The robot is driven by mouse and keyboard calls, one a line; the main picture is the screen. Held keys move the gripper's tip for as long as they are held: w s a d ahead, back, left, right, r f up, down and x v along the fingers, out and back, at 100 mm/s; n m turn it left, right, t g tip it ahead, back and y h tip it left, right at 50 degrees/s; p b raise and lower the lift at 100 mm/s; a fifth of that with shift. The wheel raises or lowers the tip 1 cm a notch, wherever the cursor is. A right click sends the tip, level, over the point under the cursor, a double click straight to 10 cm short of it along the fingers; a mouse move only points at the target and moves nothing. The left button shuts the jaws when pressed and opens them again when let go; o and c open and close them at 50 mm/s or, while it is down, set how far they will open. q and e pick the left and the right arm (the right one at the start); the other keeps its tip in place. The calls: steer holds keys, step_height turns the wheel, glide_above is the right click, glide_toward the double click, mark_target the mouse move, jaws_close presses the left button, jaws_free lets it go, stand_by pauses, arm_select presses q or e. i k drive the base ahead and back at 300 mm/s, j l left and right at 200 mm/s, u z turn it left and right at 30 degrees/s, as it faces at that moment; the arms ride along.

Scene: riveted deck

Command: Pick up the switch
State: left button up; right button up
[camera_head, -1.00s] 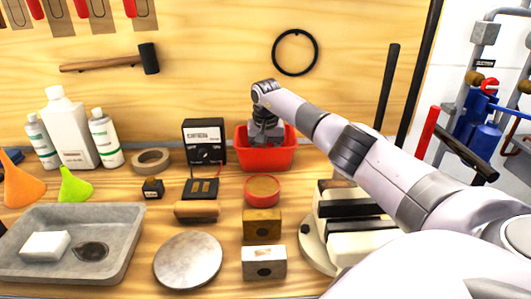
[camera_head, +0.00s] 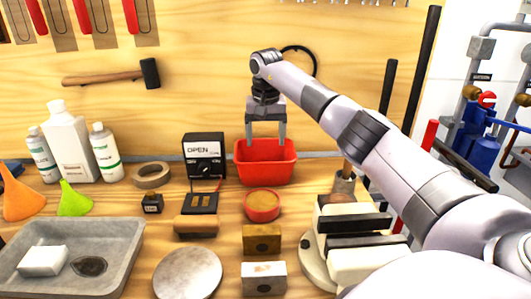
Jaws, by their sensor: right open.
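My right gripper (camera_head: 266,140) is above the red bin (camera_head: 265,172), pointing down. Its two fingers are spread apart with nothing visible between them, and their tips are near the bin's back rim. The bin's floor is hidden by its front wall, so I cannot tell what lies inside. I cannot make out the switch for certain. My left gripper is not in view.
In front are a round red tin (camera_head: 262,206), metal blocks (camera_head: 262,239) and a grey disc (camera_head: 188,273). A grey tray (camera_head: 128,240) is at left, bottles (camera_head: 70,145) behind it.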

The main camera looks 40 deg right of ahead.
mark_target(152, 202)
steer(key=k+j, duration=0.15)
steer(key=j, duration=0.25)
steer(key=k+j, duration=0.1)
steer(key=j, duration=0.3)
steer(key=k+j, duration=0.15)
steer(key=j, duration=0.25)
steer(key=k+j, duration=0.15)
steer(key=j, duration=0.25)
steer(key=k+j, duration=0.15)
steer(key=j, duration=0.25)
